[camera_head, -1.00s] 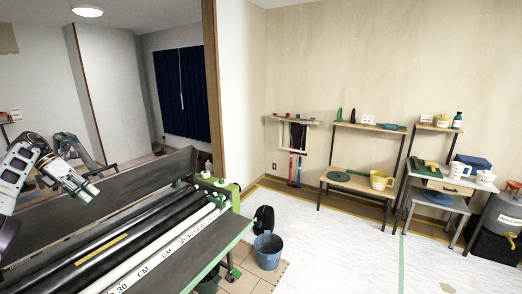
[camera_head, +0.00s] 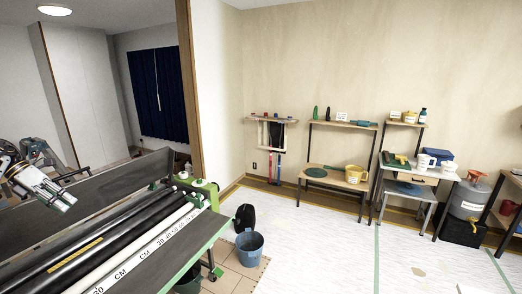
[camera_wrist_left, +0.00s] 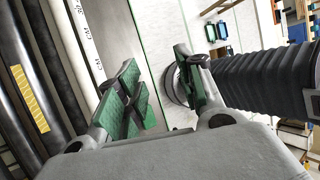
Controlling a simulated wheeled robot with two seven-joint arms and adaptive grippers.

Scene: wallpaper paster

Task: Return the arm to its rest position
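My left arm comes in at the left edge of the head view. Its gripper (camera_head: 58,196) is over the dark panel of the pasting machine. In the left wrist view my left gripper (camera_wrist_left: 158,75) has its two green-padded fingers spread apart with nothing between them. A black ribbed tube (camera_wrist_left: 265,80) shows just right of the right finger; I cannot tell what it belongs to. My right arm and gripper are out of view.
The pasting machine (camera_head: 125,235), with rollers and a measuring scale, fills the lower left. A blue bucket (camera_head: 250,245) and a black bag (camera_head: 244,217) stand at its right. Shelves with tools (camera_head: 340,172) line the wall. The white floor sheet (camera_head: 330,240) is mostly clear.

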